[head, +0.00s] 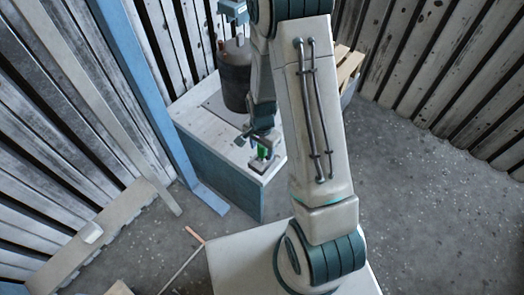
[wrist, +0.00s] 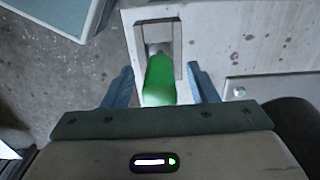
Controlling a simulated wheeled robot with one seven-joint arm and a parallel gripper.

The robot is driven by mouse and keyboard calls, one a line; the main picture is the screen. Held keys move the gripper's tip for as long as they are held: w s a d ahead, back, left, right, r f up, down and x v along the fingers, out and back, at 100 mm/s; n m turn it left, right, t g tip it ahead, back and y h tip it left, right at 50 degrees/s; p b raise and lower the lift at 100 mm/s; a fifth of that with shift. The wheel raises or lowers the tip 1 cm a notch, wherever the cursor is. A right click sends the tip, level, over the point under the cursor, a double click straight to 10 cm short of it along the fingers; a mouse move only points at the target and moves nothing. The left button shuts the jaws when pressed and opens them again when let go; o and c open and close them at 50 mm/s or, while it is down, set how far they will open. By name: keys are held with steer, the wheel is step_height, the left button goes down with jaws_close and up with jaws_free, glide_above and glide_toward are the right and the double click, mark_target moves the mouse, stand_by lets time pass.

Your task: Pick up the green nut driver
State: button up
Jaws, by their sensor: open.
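The green nut driver (wrist: 160,80) shows in the wrist view, with its green handle between my two blue fingers. In the head view it is a small green patch (head: 263,152) near the front corner of the blue-sided bench (head: 222,165). It sits at a small grey holder (wrist: 139,31), which frames its far end. My gripper (wrist: 160,88) is open, with one finger on each side of the handle and a visible gap on both sides. My palm hides the near end of the handle. In the head view my gripper (head: 258,138) is just above the driver, partly hidden by my arm.
A dark cylindrical tank (head: 236,75) stands on the bench behind my gripper. A blue post (head: 150,100) rises to the left of the bench. A wooden pallet (head: 348,65) is at the back right. The floor (head: 420,200) on the right is clear.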

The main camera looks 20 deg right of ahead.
steer(key=shift+f, duration=0.35)
steer(key=shift+c, duration=0.3)
jaws_close()
steer(key=shift+r, duration=0.1)
